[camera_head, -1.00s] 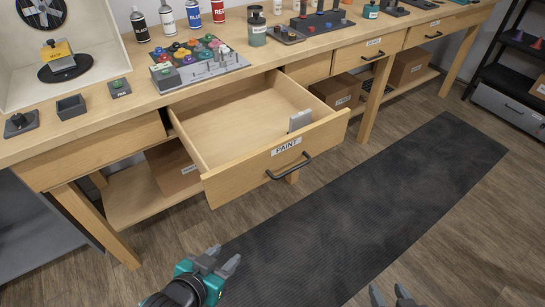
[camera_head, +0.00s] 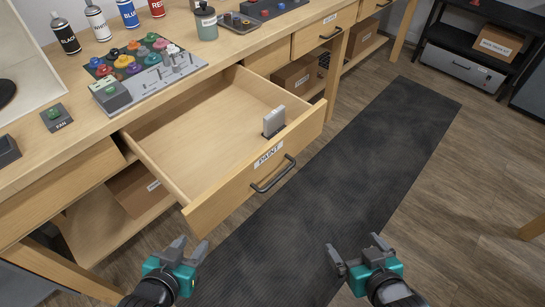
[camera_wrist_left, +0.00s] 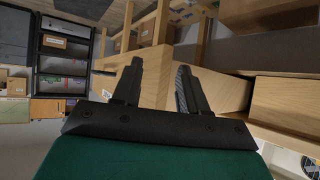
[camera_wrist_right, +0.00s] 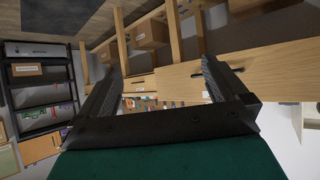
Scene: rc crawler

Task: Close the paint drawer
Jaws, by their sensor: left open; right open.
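The paint drawer (camera_head: 225,205) is pulled out of the wooden workbench. Its front bears a "PAINT" label (camera_head: 268,154) and a dark bar handle (camera_head: 273,174). Inside, a small grey block-like item (camera_head: 273,122) stands near the front panel; the rest of the drawer floor looks empty. My left gripper (camera_head: 187,249) is open and empty, in front of the drawer's left front corner and apart from it. My right gripper (camera_head: 354,256) is open and empty, to the right of the handle and nearer to me, touching nothing.
The workbench top (camera_head: 95,140) carries a paint rack (camera_head: 145,65), spray cans and a FAN button (camera_head: 56,116). Boxes (camera_head: 295,75) stand on the shelf below. A dark mat (camera_head: 350,150) covers the floor in front. A black shelf unit (camera_head: 470,55) stands at the far right.

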